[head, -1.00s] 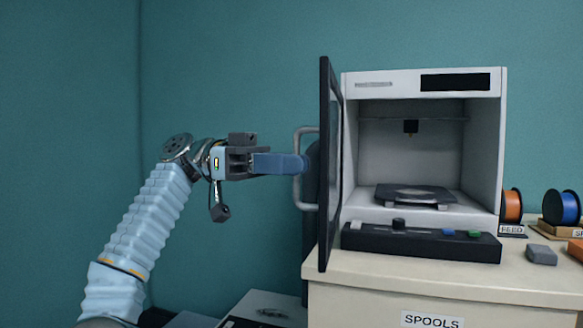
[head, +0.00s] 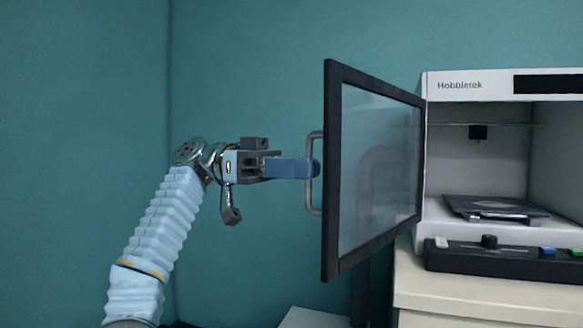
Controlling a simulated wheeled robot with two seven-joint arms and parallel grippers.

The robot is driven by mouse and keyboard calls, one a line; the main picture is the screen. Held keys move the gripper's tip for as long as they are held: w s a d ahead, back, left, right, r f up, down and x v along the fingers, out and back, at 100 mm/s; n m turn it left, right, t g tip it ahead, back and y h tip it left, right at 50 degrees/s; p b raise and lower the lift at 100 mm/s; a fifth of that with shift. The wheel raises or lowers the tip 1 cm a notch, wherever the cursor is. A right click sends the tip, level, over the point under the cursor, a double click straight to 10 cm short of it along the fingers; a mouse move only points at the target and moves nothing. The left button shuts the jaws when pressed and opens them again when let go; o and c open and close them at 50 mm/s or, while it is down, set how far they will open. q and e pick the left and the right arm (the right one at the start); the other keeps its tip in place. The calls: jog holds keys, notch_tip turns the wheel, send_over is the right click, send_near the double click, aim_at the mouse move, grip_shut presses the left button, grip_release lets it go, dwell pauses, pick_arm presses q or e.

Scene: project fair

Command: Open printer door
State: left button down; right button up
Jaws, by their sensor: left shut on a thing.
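The printer (head: 470,87) is a light grey box at the right, with its front open. Its dark-framed glass door (head: 378,168) is swung out to the left on the hinge side next to the body. A grey loop handle (head: 309,180) sits on the door's outer face near its free edge. My left gripper (head: 313,169) is shut on the handle, with its blue fingers level at the handle's upper half. The fingertips are partly hidden at the handle and door edge. My right gripper is not in view.
Inside the printer are a dark build plate (head: 495,208) and a small nozzle (head: 478,132). A black control panel (head: 505,259) with several buttons stands in front on the cream cabinet (head: 480,289).

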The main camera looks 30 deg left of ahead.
pick_arm(q)
jog(key=shift+w+n, duration=0.3)
jog(key=shift+w, duration=0.15)
jog(key=c, duration=1.2)
grip_release()
jog(key=shift+w+d+f, duration=0.1)
jog(key=shift+w+d, duration=0.1)
jog(key=shift+w, duration=0.1)
jog(key=shift+s, duration=0.1)
